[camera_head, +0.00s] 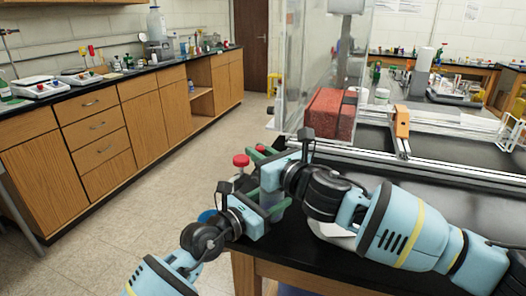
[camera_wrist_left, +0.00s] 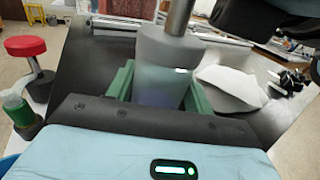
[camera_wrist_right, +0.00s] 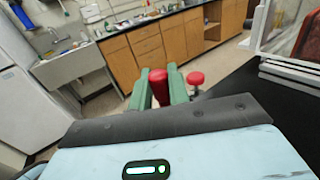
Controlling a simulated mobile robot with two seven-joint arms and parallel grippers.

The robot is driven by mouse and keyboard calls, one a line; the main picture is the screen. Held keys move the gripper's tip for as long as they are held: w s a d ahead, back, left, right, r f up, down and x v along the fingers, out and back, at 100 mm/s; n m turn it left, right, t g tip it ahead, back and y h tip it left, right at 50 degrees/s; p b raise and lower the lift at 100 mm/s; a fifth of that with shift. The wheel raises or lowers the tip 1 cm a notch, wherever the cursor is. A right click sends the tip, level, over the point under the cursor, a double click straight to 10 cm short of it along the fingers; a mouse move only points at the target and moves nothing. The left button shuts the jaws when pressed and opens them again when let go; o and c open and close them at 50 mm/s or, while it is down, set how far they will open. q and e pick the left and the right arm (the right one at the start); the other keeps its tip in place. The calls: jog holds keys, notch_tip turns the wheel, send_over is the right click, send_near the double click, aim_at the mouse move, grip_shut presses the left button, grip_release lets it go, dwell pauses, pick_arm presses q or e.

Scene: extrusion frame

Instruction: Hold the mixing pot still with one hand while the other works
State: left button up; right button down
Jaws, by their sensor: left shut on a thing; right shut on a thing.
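The mixing pot is a greyish translucent cup (camera_wrist_left: 168,62) between the green fingers of my left gripper (camera_wrist_left: 160,92), which is shut on it. In the head view my left gripper (camera_head: 265,202) is below my right gripper (camera_head: 268,158). A metal rod (camera_wrist_left: 179,16) stands in the pot's mouth from above. My right gripper (camera_wrist_right: 164,88) is shut on a red handle (camera_wrist_right: 159,80), whose top also shows in the head view (camera_head: 261,149). The link between handle and rod is hidden. The pot's contents and base are not clear.
A red-topped stand (camera_wrist_left: 25,46) is beside the pot, with a small green-filled bottle (camera_wrist_left: 18,108) near it. A clear enclosure with a red block (camera_head: 328,114) stands behind on the black bench (camera_head: 450,205).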

jog(key=n+g+y, duration=0.1)
jog(key=g+y, duration=0.1)
jog(key=n+g+y, duration=0.1)
jog(key=n+g, duration=0.1)
jog(key=shift+s+a+n+y, duration=0.15)
jog(key=shift+s+n+y, duration=0.15)
jog(key=shift+s+y, duration=0.1)
jog(key=shift+s+r+n+g+y, duration=0.1)
jog(key=shift+s+n+g+y, duration=0.3)
jog(key=shift+n+g, duration=1.2)
jog(key=shift+s+n+g+y, duration=0.3)
jog(key=shift+n+g+y, duration=0.45)
jog(key=shift+g, duration=1.45)
jog(key=shift+s+r+n+g+y, duration=0.1)
jog(key=shift+s+n+g+y, duration=0.2)
jog(key=shift+n+g, duration=1.4)
jog(key=shift+s+f+n+g, duration=0.1)
jog(key=shift+s+n+g, duration=0.25)
jog(key=shift+g, duration=0.65)
jog(key=c, duration=1.4)
grip_release()
jog(key=shift+f, duration=0.1)
jog(key=shift+w+d, duration=0.2)
jog(key=shift+d, duration=1.05)
jog(key=shift+w+d, duration=0.2)
jog(key=shift+d, duration=1)
jog(key=shift+w+d, duration=0.2)
jog(key=shift+d, duration=1.05)
jog(key=shift+o, duration=0.2)
